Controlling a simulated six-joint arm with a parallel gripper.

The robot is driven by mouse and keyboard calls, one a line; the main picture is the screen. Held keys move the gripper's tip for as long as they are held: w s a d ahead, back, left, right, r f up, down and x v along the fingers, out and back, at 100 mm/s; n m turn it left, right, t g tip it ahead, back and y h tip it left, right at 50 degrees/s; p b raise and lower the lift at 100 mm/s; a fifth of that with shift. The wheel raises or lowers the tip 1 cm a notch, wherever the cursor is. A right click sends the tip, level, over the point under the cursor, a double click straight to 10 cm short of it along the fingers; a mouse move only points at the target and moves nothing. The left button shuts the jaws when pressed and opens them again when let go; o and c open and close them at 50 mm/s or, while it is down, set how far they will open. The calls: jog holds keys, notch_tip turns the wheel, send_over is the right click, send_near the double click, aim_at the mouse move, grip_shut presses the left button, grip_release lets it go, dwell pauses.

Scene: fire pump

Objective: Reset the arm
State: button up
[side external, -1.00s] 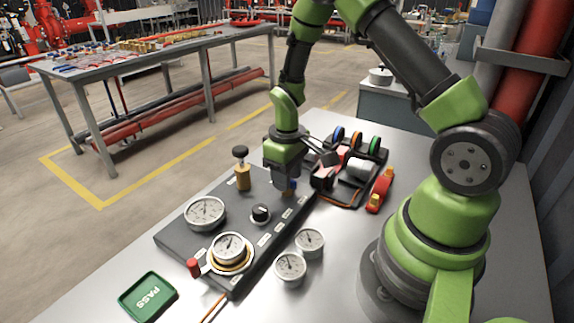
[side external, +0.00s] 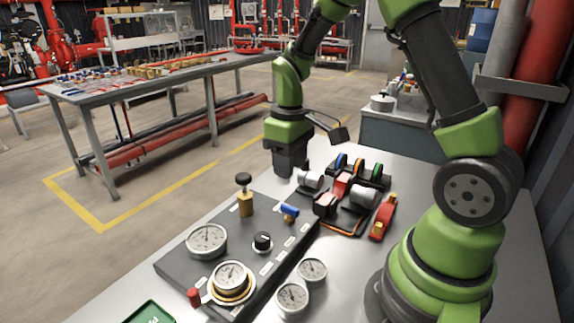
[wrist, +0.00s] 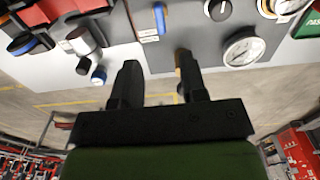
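My gripper (side external: 291,172) hangs in the air above the back end of the dark test panel, pointing down. In the wrist view its two fingers (wrist: 158,65) stand apart with nothing between them, so it is open and empty. The dark panel (side external: 205,262) lies on the metal table with a blue-handled valve (side external: 289,211), a brass valve with a black knob (side external: 245,197), a black dial (side external: 262,242) and two gauges. The blue handle (wrist: 160,18) also shows in the wrist view, apart from the fingers.
Two loose gauges (side external: 312,269) lie beside the panel. A tray (side external: 343,224) of coloured-ringed parts and a red tool (side external: 383,217) lie at its right. A green PASS plate (side external: 150,313) is at the front left. A second workbench (side external: 150,78) stands behind, across open floor.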

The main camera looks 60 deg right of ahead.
jog(key=s+a+r+m+t+y, duration=0.1)
jog(key=s+a+r+m+t, duration=0.1)
jog(key=s+a+r, duration=0.3)
jog(key=s+a+r+m+t+y, duration=0.1)
jog(key=s+a+r+m+t, duration=0.1)
jog(key=s+a+r+t, duration=0.3)
jog(key=a+v, duration=0.1)
jog(key=v, duration=0.6)
jog(key=shift+a, duration=0.2)
jog(key=shift+s+r, duration=0.1)
dwell(3.5)
